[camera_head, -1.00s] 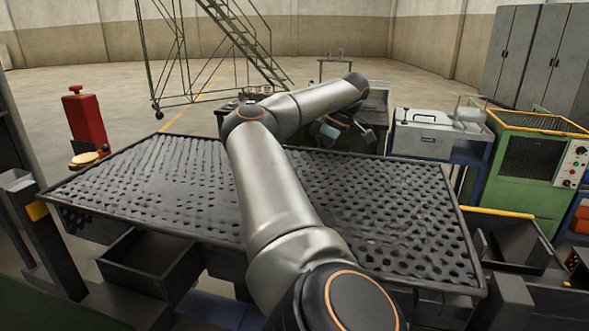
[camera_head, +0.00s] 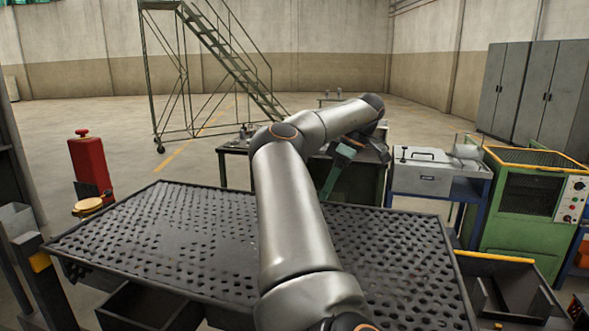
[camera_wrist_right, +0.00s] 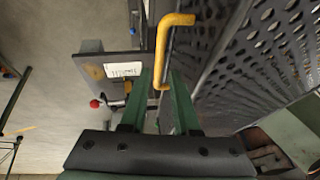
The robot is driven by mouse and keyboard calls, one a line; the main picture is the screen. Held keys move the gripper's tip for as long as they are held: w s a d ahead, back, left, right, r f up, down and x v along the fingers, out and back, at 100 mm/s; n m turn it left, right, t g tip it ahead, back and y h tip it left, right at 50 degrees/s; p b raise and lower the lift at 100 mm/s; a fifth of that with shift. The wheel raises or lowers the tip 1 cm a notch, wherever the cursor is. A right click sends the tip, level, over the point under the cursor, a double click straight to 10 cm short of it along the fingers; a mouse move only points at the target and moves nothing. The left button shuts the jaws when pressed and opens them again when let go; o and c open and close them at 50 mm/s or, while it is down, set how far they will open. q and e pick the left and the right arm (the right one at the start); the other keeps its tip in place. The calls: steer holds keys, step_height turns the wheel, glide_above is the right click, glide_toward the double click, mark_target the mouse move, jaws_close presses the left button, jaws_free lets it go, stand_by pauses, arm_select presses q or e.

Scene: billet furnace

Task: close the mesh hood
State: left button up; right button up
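A wide, dark perforated panel with a raised rim (camera_head: 180,245), which looks like the mesh hood, spans the front of the head view. Its holes also show at the right of the right wrist view (camera_wrist_right: 275,40). A bent yellow handle (camera_wrist_right: 162,45) runs along the panel's edge in the wrist view. My right arm reaches over the panel, and my right gripper (camera_head: 334,180) points down beyond its far edge. In the wrist view its green fingers (camera_wrist_right: 162,80) are apart, with the handle's lower end between their tips. Contact cannot be told. My left gripper is out of view.
A green bench (camera_head: 372,178) stands behind the panel. A grey box (camera_head: 422,175) on a blue stand and a green machine with a yellow rim (camera_head: 525,215) are at right. A red post (camera_head: 90,165) stands at left.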

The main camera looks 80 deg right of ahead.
steer(key=shift+v, duration=2.25)
